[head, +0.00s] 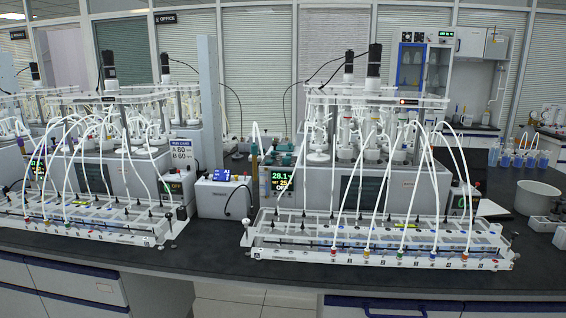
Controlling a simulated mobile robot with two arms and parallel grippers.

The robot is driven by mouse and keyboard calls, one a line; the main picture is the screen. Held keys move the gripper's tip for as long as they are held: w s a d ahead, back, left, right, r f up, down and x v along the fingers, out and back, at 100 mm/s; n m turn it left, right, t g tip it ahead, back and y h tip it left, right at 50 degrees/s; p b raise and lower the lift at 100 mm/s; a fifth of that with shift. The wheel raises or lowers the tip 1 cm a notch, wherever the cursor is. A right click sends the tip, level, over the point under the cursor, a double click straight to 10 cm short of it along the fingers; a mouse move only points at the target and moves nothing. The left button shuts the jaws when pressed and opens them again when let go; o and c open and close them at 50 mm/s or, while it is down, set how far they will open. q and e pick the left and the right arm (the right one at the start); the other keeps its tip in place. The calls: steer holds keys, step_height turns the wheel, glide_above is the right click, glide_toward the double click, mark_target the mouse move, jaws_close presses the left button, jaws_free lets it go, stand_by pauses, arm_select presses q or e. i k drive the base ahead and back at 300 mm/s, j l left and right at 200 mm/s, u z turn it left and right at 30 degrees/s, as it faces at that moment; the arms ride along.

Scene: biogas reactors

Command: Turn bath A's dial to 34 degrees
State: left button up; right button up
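Two water-bath units with reactor bottles, white tubing and stirrer motors stand on the dark bench, the left bath (95,172) and the right bath (405,188). Which is bath A cannot be told. A lit display (283,180) at the right bath's left end reads about 28.1 with a set value near 25. A similar green display (38,168) at the left bath is partly hidden behind tubes and too small to read. No dial can be made out clearly on either bath. Neither of my grippers is in view.
A run card (181,153) reads A 80, B 60. White tube racks, the left one (80,232) and the right one (380,259), line the bench front. A white box (222,196) stands between the baths. A pot (537,198) is at right.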

mark_target(285, 160)
steer(key=i+j+z, duration=0.2)
steer(key=i+j, duration=0.65)
steer(key=j, duration=0.1)
